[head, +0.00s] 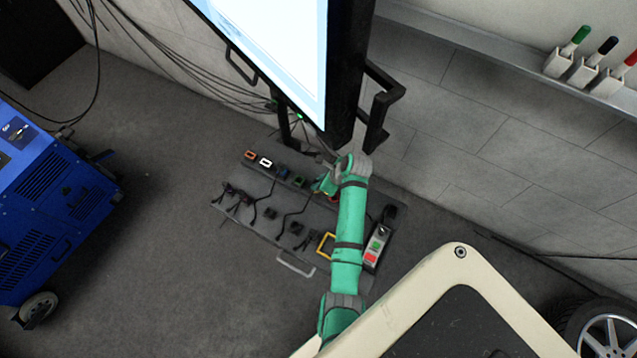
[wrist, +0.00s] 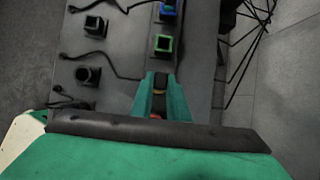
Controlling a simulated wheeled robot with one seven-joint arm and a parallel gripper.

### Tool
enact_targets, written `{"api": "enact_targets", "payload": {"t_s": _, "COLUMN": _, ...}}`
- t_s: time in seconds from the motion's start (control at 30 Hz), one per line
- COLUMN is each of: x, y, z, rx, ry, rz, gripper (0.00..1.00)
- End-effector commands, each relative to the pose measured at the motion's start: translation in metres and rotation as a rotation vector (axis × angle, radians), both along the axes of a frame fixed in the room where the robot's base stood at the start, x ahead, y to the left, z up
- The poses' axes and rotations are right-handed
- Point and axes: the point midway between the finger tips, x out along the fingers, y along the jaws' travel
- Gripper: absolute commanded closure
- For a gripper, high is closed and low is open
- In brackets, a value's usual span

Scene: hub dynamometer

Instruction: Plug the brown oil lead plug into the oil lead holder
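My gripper (wrist: 160,84) is over the row of coloured holders, with its two fingers apart; I see no plug between them. A tan-brown rim (wrist: 159,92) shows in the gap, apparently a holder below and possibly the oil lead holder; my fingers hide most of it. In the head view my gripper (head: 326,186) is at the right part of the row. Several dark plugs lie left of the row in the wrist view, including an upper one (wrist: 94,26) and a middle one (wrist: 88,75). I cannot tell which plug is the brown one.
A green holder (wrist: 163,45) and a blue holder (wrist: 168,11) stand in line beyond my fingertips. A yellow frame (head: 326,245) and a button box (head: 375,246) are on the panel's right. A screen (head: 275,50) overhangs behind. Loose cables run across the panel.

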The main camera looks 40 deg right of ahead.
Motion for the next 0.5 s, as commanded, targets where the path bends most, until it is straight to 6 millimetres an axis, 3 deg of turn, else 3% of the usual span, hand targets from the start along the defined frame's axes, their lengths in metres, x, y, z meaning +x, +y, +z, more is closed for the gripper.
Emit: {"api": "enact_targets", "payload": {"t_s": 0.5, "x": 0.0, "y": 0.0, "z": 0.014, "rx": -0.001, "ry": -0.001, "rz": 0.0, "gripper": 1.0}}
